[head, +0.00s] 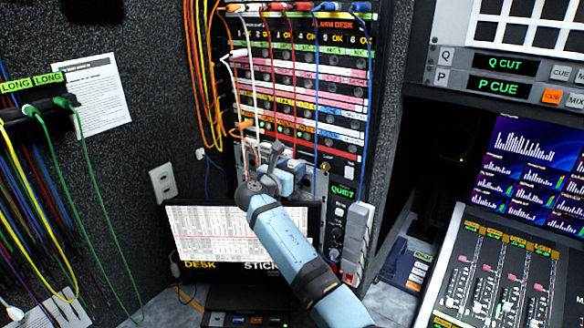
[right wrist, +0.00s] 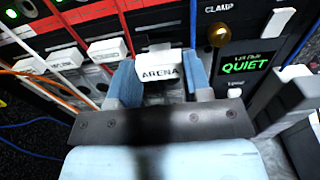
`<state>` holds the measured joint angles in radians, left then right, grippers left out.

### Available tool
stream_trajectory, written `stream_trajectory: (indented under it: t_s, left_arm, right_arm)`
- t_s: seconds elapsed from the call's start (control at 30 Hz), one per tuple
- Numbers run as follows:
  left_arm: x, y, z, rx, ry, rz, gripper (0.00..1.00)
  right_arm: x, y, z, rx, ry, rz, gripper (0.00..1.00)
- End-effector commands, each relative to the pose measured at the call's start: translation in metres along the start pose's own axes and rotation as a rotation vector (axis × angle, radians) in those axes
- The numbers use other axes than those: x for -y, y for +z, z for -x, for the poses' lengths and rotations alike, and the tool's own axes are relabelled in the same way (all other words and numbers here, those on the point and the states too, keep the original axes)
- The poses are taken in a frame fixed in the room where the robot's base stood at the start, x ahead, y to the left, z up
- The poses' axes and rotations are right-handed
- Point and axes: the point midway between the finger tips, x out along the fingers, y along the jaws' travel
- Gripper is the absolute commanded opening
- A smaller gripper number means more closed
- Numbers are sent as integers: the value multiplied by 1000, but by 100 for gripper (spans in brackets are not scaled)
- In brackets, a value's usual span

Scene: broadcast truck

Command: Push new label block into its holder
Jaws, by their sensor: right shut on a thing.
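A white label block reading ARENA (right wrist: 160,72) is between the two blue fingers of my right gripper (right wrist: 158,84), which is shut on it. In the head view my right gripper (head: 284,170) is at the lower part of the patch rack, and my own wrist and fingers hide most of the block there. Behind the block, the rack face has a row with other white label blocks (right wrist: 107,50). The block is close in front of this row; its holder is largely hidden, and I cannot tell whether the block touches it. My left gripper is not in view.
Orange, white, red and blue cables (head: 318,110) hang down the rack around my right gripper. A green QUIET display (right wrist: 244,66) and an amber CLAMP lamp (right wrist: 219,36) are to its right. A monitor (head: 190,232) stands below, and an audio desk (head: 495,270) is at right.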

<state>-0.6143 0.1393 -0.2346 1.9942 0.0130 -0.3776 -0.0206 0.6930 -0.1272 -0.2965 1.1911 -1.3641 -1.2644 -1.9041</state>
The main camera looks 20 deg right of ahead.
Motion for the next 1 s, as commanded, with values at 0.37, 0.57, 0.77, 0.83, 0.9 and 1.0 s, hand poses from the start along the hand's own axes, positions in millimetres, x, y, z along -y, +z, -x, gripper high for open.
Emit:
stream_trajectory:
  t_s: [0.37,0.57,0.77,0.83,0.9,1.0]
  left_arm:
    - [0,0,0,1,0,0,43]
    - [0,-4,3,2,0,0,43]
    - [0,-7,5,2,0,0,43]
    - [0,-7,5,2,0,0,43]
    - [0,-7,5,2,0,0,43]
    - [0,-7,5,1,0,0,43]
  right_arm:
    - [0,0,0,0,0,0,7]
    - [0,1,0,0,0,1,7]
    - [0,0,0,0,0,0,7]
    - [0,0,0,0,0,0,7]
    - [0,0,0,0,0,0,7]
    - [0,0,0,0,0,0,7]
